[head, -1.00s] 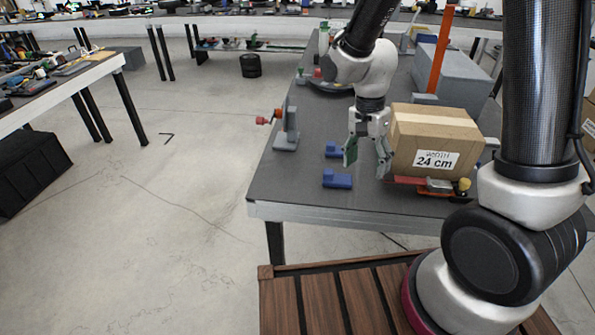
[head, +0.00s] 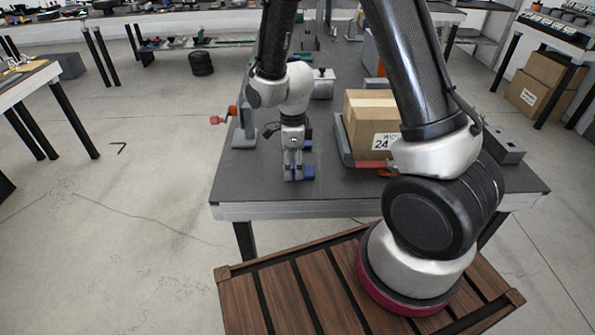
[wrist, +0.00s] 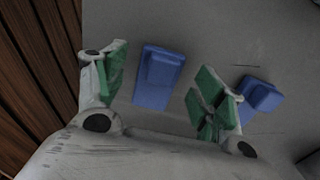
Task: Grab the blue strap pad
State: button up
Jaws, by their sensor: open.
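Two blue strap pads lie on the grey table. In the wrist view, one blue strap pad (wrist: 158,80) lies flat between my gripper's two green-padded fingers, with visible gaps on both sides. The other blue pad (wrist: 262,95) lies to the right, just outside the right finger. In the head view, my gripper (head: 293,172) points down low over the table near its front edge. A blue pad (head: 308,172) shows partly behind its fingers. My gripper is open and empty; its height above the pad is hard to tell.
A cardboard box (head: 370,120) marked 24 stands to the right of my gripper, with a red clamp-like part (head: 377,168) at its front. A grey stand with a red handle (head: 232,112) is at the left. The table's front strip (head: 280,190) is clear.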

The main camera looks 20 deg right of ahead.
jog(key=shift+f, duration=0.45)
jog(key=c, duration=0.9)
jog(key=shift+c, duration=0.2)
